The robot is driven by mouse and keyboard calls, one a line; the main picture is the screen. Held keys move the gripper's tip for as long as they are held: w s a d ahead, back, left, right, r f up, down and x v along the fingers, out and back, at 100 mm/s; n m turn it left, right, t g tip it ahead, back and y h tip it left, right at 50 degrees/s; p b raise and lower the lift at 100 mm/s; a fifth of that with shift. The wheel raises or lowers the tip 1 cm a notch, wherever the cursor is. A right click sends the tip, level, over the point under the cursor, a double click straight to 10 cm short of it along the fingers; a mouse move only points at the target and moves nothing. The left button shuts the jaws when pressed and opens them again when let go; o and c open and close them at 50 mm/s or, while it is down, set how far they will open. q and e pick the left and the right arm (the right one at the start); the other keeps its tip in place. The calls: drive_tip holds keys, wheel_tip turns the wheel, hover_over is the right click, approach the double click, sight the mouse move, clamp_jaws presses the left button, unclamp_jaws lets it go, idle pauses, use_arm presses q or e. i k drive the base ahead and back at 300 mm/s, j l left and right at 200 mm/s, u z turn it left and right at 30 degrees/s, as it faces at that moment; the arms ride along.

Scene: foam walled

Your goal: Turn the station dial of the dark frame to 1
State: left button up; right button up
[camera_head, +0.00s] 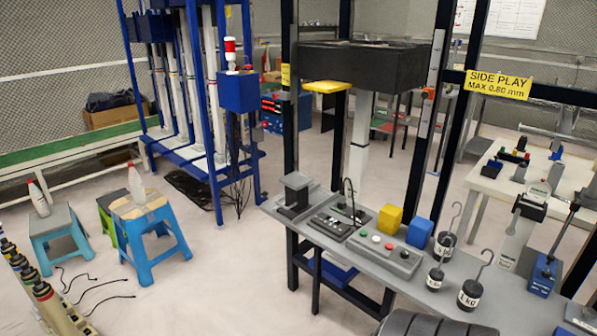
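The dark frame (291,130) stands right of centre, with tall dark posts and a black block (365,66) held between them. A yellow sign (498,84) on its crossbar reads "SIDE PLAY MAX 0.80 mm". An orange knob-like part (428,93) sits on a light upright of the frame. I cannot tell whether it is the station dial, and no dial numbers are readable. A grey control box (383,255) with several coloured buttons lies on the grey bench (335,258) at the frame's foot. Neither of my grippers shows in the head view.
Hooked weights (470,292), a yellow block (390,219) and a blue block (420,233) stand on the bench. A black ribbed round thing (437,325) lies at the bottom edge. A blue frame (194,158) and blue stools (148,235) stand left. Floor between stools and bench is clear.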

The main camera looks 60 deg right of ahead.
sight(404, 254)
drive_tip(key=i+z, duration=0.2)
drive_tip(key=z, duration=0.3)
drive_tip(key=i+j+z, duration=0.1)
drive_tip(key=z, duration=0.35)
drive_tip(key=i+j+z, duration=0.15)
drive_tip(key=z, duration=0.35)
